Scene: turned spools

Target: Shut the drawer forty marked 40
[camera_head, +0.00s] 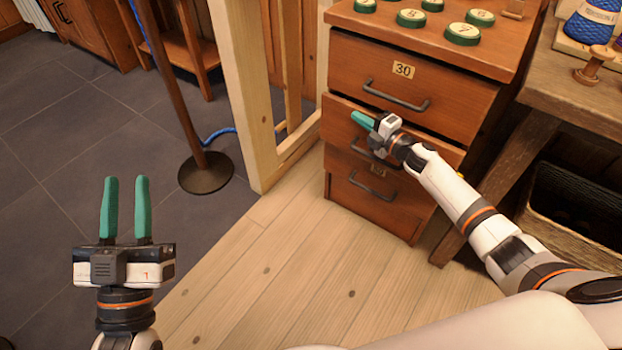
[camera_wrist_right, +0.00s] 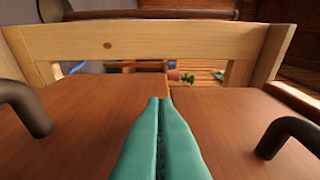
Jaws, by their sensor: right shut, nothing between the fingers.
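The wooden cabinet has a top drawer marked 30 (camera_head: 402,92) with a dark bar handle. The middle drawer (camera_head: 338,122) stands slightly out, its upper edge forward of the drawer above. Its label is hidden behind my right gripper (camera_head: 355,115), so I cannot read a 40. My right gripper is shut and empty, its teal fingers across the middle drawer's front near its upper left. In the right wrist view the closed fingers (camera_wrist_right: 160,100) lie over brown drawer fronts; contact is unclear. My left gripper (camera_head: 126,179) is open and empty over the floor at the left.
A lower drawer (camera_head: 365,196) has a handle and an unreadable label. Green numbered discs (camera_head: 463,34) sit on the cabinet top. A pale wooden post (camera_head: 245,90) and a round-based stand (camera_head: 206,174) are left of the cabinet. A workbench (camera_head: 575,95) is at the right.

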